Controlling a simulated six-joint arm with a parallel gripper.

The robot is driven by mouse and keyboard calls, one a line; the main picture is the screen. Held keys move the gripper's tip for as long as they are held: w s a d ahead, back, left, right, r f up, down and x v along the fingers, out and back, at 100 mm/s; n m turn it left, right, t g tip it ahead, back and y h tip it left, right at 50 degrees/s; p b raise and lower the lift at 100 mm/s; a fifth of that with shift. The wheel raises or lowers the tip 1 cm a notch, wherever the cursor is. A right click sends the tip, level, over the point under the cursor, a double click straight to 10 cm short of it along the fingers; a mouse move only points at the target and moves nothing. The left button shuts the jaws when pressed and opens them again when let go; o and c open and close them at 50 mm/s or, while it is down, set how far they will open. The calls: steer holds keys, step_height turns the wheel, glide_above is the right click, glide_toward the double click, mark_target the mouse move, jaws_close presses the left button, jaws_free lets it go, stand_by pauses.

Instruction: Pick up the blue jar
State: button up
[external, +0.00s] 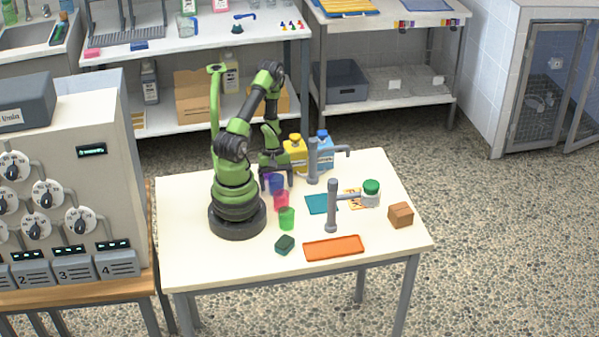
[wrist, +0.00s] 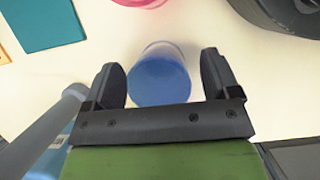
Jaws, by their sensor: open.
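The blue jar (external: 277,186) is a small translucent blue cup-like vessel near the back left of the white table, next to a pink one. In the wrist view the blue jar (wrist: 160,80) lies between the two black fingers, with bare gaps on both sides. My gripper (external: 277,177) is above and around the jar, pointing down; it also shows in the wrist view (wrist: 162,72). Its jaws are open and hold nothing. In the external view the fingers partly hide the jar's upper part.
A pink cup (external: 281,202) and a green cup (external: 287,219) stand in front. A yellow bottle (external: 296,155) and a blue bottle (external: 322,153) stand behind to the right. Two grey taps (external: 332,212) (external: 313,165) rise from the table. An orange tray (external: 334,248) lies at the front.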

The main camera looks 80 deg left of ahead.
steer(key=shift+d+f, duration=0.1)
steer(key=shift+f, duration=0.2)
steer(key=c, duration=1)
